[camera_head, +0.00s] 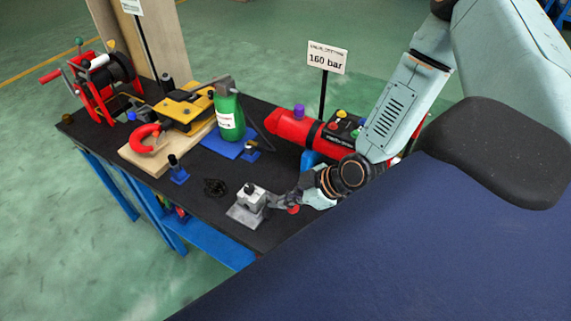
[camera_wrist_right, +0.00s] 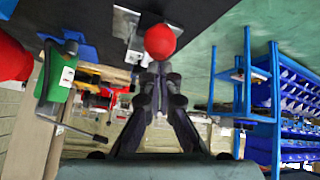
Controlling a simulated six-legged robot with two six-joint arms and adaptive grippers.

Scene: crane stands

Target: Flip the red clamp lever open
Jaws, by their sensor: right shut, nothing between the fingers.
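The clamp is a small grey metal block (camera_head: 250,198) on a light plate (camera_head: 240,217) near the front edge of the black bench. Its lever has a red ball knob (camera_head: 293,210), partly covered by my right gripper in the head view. My right gripper (camera_head: 276,202) is low over the bench beside the clamp. In the right wrist view the red knob (camera_wrist_right: 160,41) lies just past the fingertips (camera_wrist_right: 157,68), which are together with nothing between them. I cannot tell whether they touch the knob. The lever arm is mostly hidden. My left gripper is not in view.
A red cylinder (camera_head: 292,127) lies behind my right arm, near a 160 bar sign (camera_head: 327,58). A black coil (camera_head: 214,187) lies left of the clamp.

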